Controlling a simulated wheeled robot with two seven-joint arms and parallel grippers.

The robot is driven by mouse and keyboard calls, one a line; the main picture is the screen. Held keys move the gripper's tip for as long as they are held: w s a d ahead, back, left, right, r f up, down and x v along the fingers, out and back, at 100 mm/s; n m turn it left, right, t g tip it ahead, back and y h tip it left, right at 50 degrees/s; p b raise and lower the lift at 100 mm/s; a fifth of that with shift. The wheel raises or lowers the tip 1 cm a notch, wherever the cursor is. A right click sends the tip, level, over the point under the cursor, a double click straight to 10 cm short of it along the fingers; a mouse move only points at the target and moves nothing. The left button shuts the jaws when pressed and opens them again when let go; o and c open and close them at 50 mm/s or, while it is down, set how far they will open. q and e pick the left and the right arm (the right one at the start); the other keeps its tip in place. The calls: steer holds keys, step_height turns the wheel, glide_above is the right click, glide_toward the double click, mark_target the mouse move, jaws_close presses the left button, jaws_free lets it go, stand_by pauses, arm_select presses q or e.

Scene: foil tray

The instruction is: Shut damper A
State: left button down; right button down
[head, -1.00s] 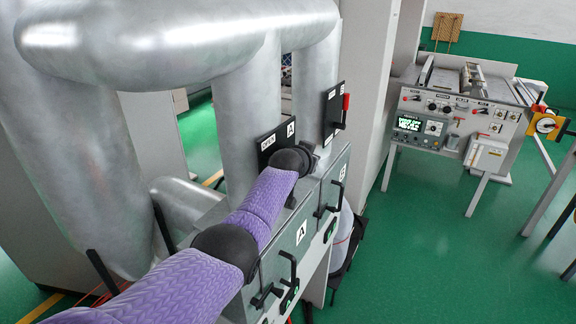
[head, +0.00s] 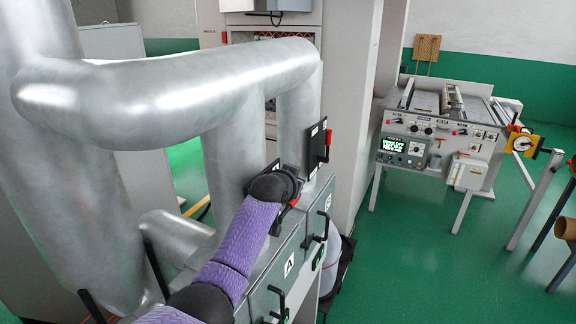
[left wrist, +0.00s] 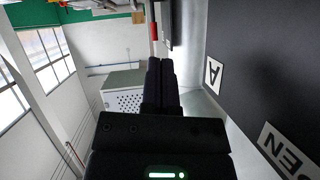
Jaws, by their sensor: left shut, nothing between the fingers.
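Damper A's dark plate (head: 273,167) is on the nearer duct in the head view, mostly hidden behind my left arm. In the left wrist view the plate (left wrist: 260,55) fills the right side, with a white "A" label and part of a word ending in "EN". My left gripper (head: 294,186) is close beside the plate. In the left wrist view its fingers (left wrist: 160,70) are together and empty, left of the plate's face. A small red part (head: 293,203) shows by the gripper; I cannot tell if it is damper A's handle. My right gripper is not in view.
Damper B's dark plate (head: 316,145) with a red handle (head: 328,138) stands just beyond. Below are cabinet doors marked A (head: 289,264) and B with black handles. A control bench (head: 440,140) stands at right. Green floor (head: 420,260) is free between.

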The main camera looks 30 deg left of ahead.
arm_select(q)
steer(key=s+r, duration=0.1)
steer(key=s, duration=0.1)
steer(key=s+r, duration=0.2)
steer(key=shift+s+d+r, duration=0.1)
steer(key=shift+d+r, duration=0.2)
steer(key=shift+d, duration=0.1)
